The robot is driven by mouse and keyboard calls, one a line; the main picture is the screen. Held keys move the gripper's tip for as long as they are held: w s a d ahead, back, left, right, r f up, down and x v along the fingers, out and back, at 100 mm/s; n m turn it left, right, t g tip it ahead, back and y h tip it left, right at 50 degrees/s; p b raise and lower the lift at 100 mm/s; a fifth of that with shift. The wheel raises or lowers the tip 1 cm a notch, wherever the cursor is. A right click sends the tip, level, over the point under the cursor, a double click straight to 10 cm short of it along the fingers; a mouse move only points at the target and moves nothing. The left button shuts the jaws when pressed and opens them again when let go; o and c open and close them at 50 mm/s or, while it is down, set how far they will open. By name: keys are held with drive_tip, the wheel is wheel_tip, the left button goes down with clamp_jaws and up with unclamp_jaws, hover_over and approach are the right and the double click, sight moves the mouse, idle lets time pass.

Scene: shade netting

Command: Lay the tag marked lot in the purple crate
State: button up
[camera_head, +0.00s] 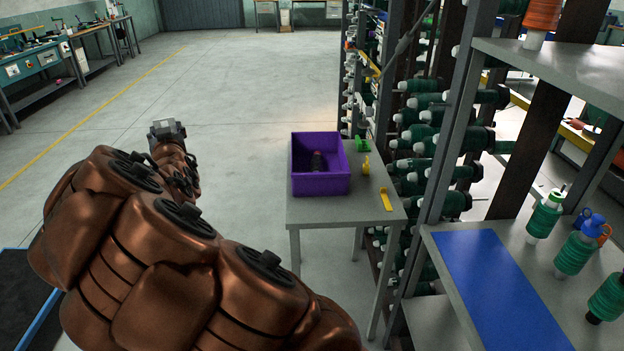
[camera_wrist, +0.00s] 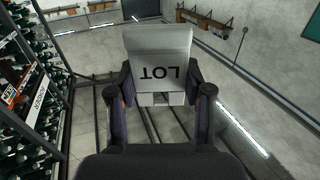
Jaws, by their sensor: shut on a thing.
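The tag marked LOT (camera_wrist: 157,50) is a light grey, bent plate, with its black letters upside down in the wrist view. My gripper (camera_wrist: 160,92) is shut on its lower end, one finger on each side. In the head view the tag shows as a small grey piece (camera_head: 167,130) at the end of my arm, held in the air left of the small table. The purple crate (camera_head: 321,185) stands open on that table, to the right of my gripper and apart from it.
The small grey table (camera_head: 345,212) also holds a green item (camera_head: 362,145) and yellow pieces (camera_head: 387,199) right of the crate. A tall rack with green spools (camera_head: 430,145) stands close on the right. Open floor (camera_head: 220,90) lies behind my arm.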

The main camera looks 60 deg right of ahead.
drive_tip(key=s+d+f+m+g+h+b, duration=0.2)
drive_tip(key=s+d+f+m+g+h, duration=0.15)
drive_tip(key=s+d, duration=0.45)
drive_tip(key=s+d+f+m+g+h+b, duration=0.2)
drive_tip(key=s+d+f+g, duration=0.15)
drive_tip(key=s+d, duration=0.4)
drive_tip(key=s+d+f+m+g+h+b, duration=0.3)
drive_tip(key=s+d+g, duration=0.15)
drive_tip(key=s, duration=0.55)
drive_tip(key=w+d+f+p, duration=0.1)
drive_tip(key=w+d+f, duration=0.1)
drive_tip(key=d, duration=0.5)
drive_tip(key=w+d+f+p, duration=0.1)
drive_tip(key=w+d+f, duration=0.2)
drive_tip(key=w+d, duration=0.2)
drive_tip(key=shift+d+t, duration=0.45)
drive_tip(key=shift+d, duration=0.7)
drive_tip(key=shift+w+f, duration=0.15)
drive_tip(key=shift+f, duration=0.55)
drive_tip(key=o, duration=0.8)
drive_tip(key=shift+r, duration=0.1)
